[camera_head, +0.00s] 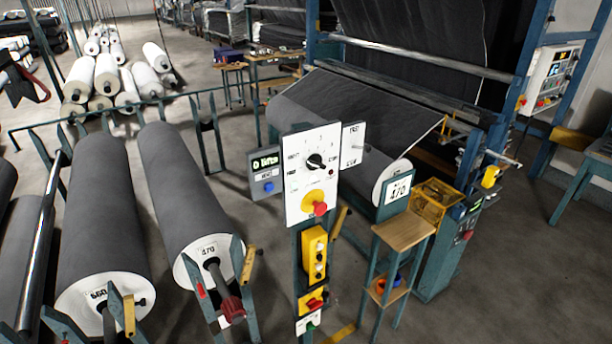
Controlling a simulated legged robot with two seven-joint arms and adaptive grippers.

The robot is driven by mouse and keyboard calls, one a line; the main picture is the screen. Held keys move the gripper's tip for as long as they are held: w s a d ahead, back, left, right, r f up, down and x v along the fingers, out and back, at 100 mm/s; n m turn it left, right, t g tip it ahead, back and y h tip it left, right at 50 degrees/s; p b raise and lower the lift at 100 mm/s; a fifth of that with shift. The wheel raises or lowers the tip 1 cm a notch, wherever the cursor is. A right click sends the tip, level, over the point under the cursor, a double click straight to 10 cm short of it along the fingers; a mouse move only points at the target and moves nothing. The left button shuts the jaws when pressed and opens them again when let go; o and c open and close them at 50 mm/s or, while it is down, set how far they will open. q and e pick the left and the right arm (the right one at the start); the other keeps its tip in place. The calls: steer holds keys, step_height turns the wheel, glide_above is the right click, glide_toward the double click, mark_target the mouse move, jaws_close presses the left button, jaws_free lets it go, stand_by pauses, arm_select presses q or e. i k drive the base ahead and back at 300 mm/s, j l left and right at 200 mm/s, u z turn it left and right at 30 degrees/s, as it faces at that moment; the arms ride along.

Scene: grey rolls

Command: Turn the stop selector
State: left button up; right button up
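A white control panel (296,195) stands upright on a post near the middle of the view. A black rotary knob (315,161) sits on its upper half, with small marks around it; its exact pointer setting is too small to read surely. Below it is a red mushroom button (320,209) on a yellow base (314,198). I cannot tell from the labels which control is called the stop selector. Neither of my grippers shows in the head view, and nothing touches the panel.
A grey display box (265,172) adjoins the panel's left side. A yellow button box (314,254) is lower on the post. Grey rolls (185,185) lie at left. A small wooden-topped stand (403,231) is at right. Floor is open at lower right.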

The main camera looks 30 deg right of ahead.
mark_target(315, 162)
steer(key=u, duration=0.4)
steer(key=l+u, duration=0.25)
steer(key=l, duration=0.25)
steer(key=k+l+u, duration=0.1)
steer(key=l+u, duration=0.15)
steer(key=l, duration=0.25)
steer(key=k+l+u, duration=0.1)
steer(key=l+u, duration=0.2)
steer(key=l, duration=0.15)
